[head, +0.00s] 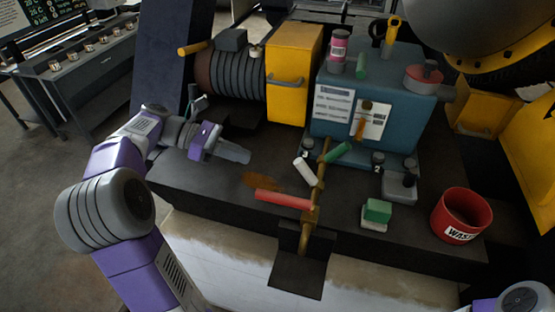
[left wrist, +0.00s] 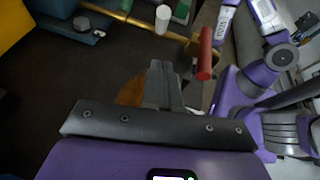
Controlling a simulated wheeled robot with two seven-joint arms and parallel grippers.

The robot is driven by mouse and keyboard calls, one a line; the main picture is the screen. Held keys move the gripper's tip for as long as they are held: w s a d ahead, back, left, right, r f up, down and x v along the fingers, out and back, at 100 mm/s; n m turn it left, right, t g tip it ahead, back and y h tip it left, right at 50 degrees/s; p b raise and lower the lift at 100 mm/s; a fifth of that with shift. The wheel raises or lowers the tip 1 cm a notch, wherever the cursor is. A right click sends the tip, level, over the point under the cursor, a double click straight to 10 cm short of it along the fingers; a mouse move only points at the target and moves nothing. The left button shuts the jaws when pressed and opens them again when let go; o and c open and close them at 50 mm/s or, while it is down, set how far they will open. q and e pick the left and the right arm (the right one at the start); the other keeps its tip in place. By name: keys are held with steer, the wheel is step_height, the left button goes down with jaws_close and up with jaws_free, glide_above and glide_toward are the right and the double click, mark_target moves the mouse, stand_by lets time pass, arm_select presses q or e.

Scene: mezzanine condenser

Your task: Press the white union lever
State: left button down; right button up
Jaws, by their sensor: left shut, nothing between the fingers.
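The white union lever (head: 304,170) sticks out to the left of an upright brass pipe (head: 319,180), between a green lever (head: 339,152) above and a red lever (head: 284,199) below. The white lever also shows at the top of the left wrist view (left wrist: 163,19), with the red lever (left wrist: 205,52) to its right. My left gripper (head: 246,156) is shut and empty, left of the white lever and apart from it. Its closed fingers (left wrist: 163,68) point toward the white lever in the left wrist view. My right gripper is out of view.
A blue box (head: 362,95) stands behind the pipe, beside a yellow panel (head: 294,62) and a ribbed motor (head: 236,75). A red waste bin (head: 461,214) and a green-and-white block (head: 376,211) are at right. The dark deck between my left gripper and the white lever looks clear.

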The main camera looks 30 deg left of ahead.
arm_select(q)
glide_toward(306, 172)
steer(key=f, duration=0.1)
steer(key=a+f, duration=0.1)
steer(key=f, duration=0.1)
steer(key=shift+a, duration=0.25)
steer(key=shift+w+d+r, duration=0.25)
steer(key=shift+w+d, duration=0.05)
steer(key=shift+d, duration=0.25)
steer(key=shift+w+d+r, duration=0.25)
steer(key=shift+w+d, duration=0.05)
steer(key=shift+d, duration=0.3)
steer(key=shift+w+d+r, duration=0.25)
steer(key=shift+w+d, duration=0.05)
steer(key=shift+d, duration=0.25)
